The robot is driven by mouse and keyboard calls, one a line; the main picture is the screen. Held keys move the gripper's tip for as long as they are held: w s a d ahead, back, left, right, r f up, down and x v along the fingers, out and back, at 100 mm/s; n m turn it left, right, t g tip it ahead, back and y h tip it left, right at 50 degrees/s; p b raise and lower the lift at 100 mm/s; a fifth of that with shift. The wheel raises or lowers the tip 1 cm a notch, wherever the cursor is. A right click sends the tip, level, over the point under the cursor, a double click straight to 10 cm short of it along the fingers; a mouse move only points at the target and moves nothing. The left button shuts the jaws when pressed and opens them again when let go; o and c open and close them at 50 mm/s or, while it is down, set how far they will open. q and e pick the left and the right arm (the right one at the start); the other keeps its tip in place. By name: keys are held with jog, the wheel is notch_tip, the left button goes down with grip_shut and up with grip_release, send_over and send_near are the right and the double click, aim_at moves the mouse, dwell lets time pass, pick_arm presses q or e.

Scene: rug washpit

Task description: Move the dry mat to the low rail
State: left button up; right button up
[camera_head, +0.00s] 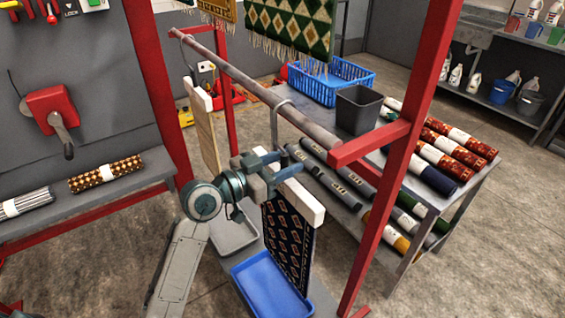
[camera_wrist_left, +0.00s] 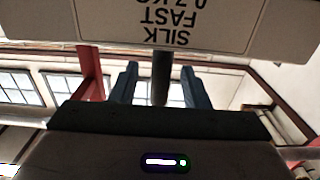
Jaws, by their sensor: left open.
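A dark blue mat with a diamond pattern (camera_head: 290,240) hangs from a white bar (camera_head: 304,203). A beige mat (camera_head: 205,131) hangs from another white bar (camera_head: 197,94). I cannot tell which one is dry. My left gripper (camera_head: 281,164) is open at the dark mat's bar. In the left wrist view its blue fingers stand on either side of a dark peg (camera_wrist_left: 161,80), apart from it. A pale board with upside-down "SILK FAST" lettering (camera_wrist_left: 200,30) is beyond them. A grey rail (camera_head: 232,74) slopes across the red frame, bare of mats along its length. My right gripper is out of view.
Red posts (camera_head: 402,150) stand close right of the arm. Blue (camera_head: 262,290) and grey (camera_head: 234,238) trays lie below the mats. A table behind holds rolled rugs (camera_head: 460,143), a blue crate (camera_head: 335,80) and a dark bin (camera_head: 359,110). Patterned rugs (camera_head: 290,25) hang above.

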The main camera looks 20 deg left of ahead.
pick_arm(q)
jog(key=shift+b+v, duration=0.45)
jog(key=shift+v, duration=0.5)
jog(key=b+v, duration=0.1)
jog(key=v, duration=0.8)
jog(key=shift+b, duration=0.3)
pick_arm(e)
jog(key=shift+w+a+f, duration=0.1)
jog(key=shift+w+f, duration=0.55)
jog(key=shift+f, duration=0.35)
